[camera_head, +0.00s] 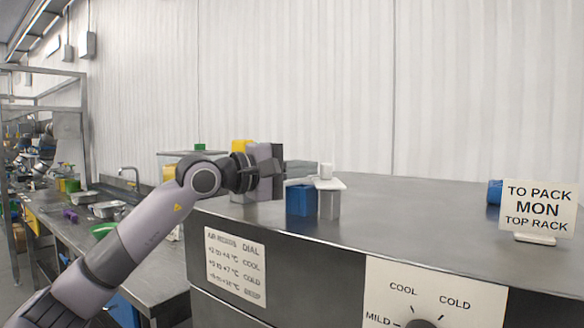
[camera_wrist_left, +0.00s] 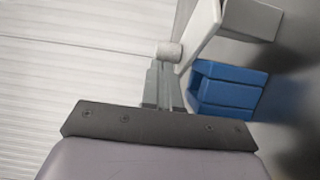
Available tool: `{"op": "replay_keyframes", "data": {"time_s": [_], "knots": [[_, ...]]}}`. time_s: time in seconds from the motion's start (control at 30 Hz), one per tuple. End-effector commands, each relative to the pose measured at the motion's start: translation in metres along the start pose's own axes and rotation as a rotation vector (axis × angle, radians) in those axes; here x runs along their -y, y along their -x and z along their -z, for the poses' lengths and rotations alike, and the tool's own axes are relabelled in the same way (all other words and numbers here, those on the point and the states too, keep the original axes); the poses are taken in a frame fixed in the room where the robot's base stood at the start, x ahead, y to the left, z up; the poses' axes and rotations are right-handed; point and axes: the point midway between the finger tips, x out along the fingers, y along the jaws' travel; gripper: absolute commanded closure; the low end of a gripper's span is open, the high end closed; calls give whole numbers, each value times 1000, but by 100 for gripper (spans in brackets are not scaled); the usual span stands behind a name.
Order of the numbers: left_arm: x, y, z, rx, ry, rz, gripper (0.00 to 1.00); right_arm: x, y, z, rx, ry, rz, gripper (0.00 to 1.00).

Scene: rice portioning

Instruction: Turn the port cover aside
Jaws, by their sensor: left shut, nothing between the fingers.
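The port cover looks like a flat white plate (camera_head: 331,184) with a white knob (camera_head: 326,170), at the top of a grey box-like fitting (camera_head: 329,205). A blue block (camera_head: 299,201) stands beside it on the left. My left gripper (camera_head: 279,170) is shut and empty, just left of the cover. In the left wrist view, the gripper's fingers (camera_wrist_left: 165,88) point towards the knob (camera_wrist_left: 169,51), with the white plate (camera_wrist_left: 198,35), grey fitting (camera_wrist_left: 252,18) and blue block (camera_wrist_left: 228,90) to the right. Whether the fingers touch the knob cannot be told. My right gripper is not in view.
The steel cabinet top (camera_head: 420,215) is clear right of the fitting. A sign (camera_head: 538,209) reading TO PACK MON TOP RACK and a blue object (camera_head: 494,192) stand at the right. A dial (camera_head: 420,323) is on the front. A lower counter with trays (camera_head: 108,209) lies left.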

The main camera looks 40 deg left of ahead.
Motion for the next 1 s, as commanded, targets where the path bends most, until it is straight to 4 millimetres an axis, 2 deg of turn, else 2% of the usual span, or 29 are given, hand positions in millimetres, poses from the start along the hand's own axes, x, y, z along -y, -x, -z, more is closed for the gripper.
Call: {"op": "replay_keyframes", "data": {"time_s": [0.37,1.0], "knots": [[-1,-11,1,0,-1,-2,100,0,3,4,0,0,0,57],[0,-12,1,0,-1,-1,100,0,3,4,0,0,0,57]]}}
